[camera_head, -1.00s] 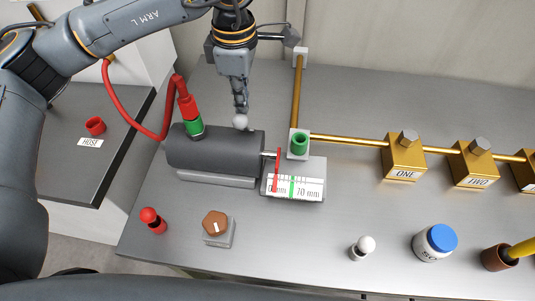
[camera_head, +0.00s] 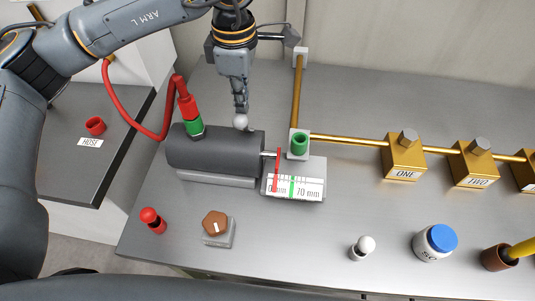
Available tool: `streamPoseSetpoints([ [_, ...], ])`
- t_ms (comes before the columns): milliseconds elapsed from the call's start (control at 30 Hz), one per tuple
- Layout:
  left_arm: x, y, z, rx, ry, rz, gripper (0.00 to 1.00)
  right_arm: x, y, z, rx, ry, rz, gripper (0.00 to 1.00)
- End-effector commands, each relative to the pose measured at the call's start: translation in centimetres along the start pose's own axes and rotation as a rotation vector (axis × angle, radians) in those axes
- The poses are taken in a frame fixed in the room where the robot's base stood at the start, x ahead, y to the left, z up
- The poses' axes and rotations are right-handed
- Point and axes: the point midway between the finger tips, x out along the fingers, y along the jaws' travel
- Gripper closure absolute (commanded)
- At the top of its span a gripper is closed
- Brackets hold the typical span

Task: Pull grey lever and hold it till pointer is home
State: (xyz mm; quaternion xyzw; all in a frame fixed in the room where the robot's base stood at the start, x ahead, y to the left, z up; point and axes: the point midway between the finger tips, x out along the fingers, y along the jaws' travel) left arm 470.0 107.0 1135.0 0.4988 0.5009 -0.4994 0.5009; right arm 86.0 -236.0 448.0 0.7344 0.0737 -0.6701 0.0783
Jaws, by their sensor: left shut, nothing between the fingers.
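A dark grey cylinder (camera_head: 215,150) lies on the bench with a scale plate (camera_head: 311,187) at its right end. The red pointer (camera_head: 277,172) stands near the scale's left end, left of the green mark (camera_head: 292,187). My left gripper (camera_head: 241,113) points down above the cylinder, shut and empty, with its tips at a pale ball knob (camera_head: 241,122). I cannot tell whether they touch. A light grey knobbed lever (camera_head: 364,245) stands near the bench's front edge, clear of the gripper; I cannot tell which knob is the task's lever. My right gripper is out of view.
A red hose (camera_head: 131,122) runs to a red and green coupling (camera_head: 190,110) on the cylinder. Brass pipes (camera_head: 345,139) link blocks ONE (camera_head: 404,162) and TWO (camera_head: 475,170).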

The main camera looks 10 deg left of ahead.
Motion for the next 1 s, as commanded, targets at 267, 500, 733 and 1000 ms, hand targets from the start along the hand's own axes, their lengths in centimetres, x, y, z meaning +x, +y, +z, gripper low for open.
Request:
streamPoseSetpoints([
  [267,-0.3,0.6,0.0,0.000,0.000,0.000,1.00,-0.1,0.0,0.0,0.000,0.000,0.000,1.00],
  [500,-0.9,1.8,0.0,0.000,0.000,0.000,1.00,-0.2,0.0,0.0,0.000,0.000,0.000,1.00],
  [733,-1.6,2.0,0.0,0.000,0.000,0.000,1.00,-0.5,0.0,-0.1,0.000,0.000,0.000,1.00],
  [1000,-4.3,2.0,0.0,0.000,0.000,0.001,1.00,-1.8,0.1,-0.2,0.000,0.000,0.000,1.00],
])
